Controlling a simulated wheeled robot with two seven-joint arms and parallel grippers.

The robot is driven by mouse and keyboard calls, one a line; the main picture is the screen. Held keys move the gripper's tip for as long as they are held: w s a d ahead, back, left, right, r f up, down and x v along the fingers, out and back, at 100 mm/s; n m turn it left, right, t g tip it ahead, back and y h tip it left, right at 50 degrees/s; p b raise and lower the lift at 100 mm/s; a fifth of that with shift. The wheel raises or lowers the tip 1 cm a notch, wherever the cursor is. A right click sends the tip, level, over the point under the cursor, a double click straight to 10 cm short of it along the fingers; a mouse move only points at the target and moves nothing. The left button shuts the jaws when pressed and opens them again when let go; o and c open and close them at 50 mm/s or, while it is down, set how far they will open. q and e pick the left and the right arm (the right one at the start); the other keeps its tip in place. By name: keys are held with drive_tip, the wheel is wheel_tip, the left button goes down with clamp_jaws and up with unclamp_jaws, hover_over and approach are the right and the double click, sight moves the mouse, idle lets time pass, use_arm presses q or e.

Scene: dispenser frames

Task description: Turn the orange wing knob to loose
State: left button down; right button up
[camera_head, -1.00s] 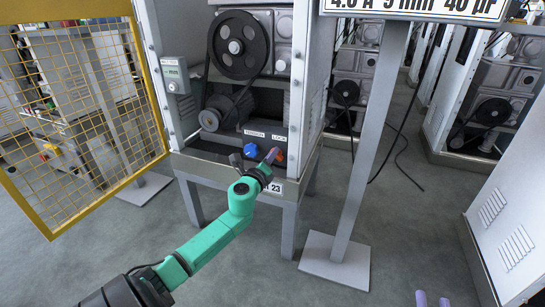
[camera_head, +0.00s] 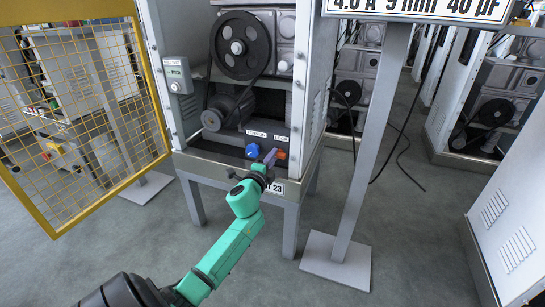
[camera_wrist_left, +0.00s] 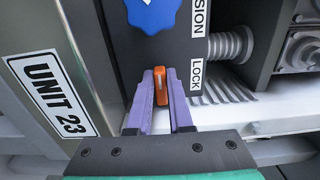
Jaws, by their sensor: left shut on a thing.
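The orange wing knob (camera_head: 281,154) sits under the LOCK label on the lower front of the machine, to the right of a blue star knob (camera_head: 252,151). In the left wrist view the orange wing (camera_wrist_left: 161,84) stands between the purple fingers, with its long side roughly along them. My left gripper (camera_head: 271,157) reaches it from the front and is shut on it. The fingers hide part of the knob in the head view. The blue knob (camera_wrist_left: 152,11) shows at the top of the left wrist view. My right gripper is not in view.
The machine stands in a grey cabinet with a UNIT 23 plate (camera_wrist_left: 52,95). A belt pulley (camera_head: 241,46) and a motor are above the knobs. A yellow mesh door (camera_head: 85,110) stands open at left. A grey sign post (camera_head: 367,140) rises close on the right.

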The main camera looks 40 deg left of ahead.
use_arm(q)
drive_tip(key=shift+r, duration=0.3)
drive_tip(key=c, duration=0.8)
unclamp_jaws()
drive_tip(key=shift+d+f, duration=0.1)
drive_tip(key=shift+f, duration=0.2)
drive_tip(key=shift+w+f, duration=0.15)
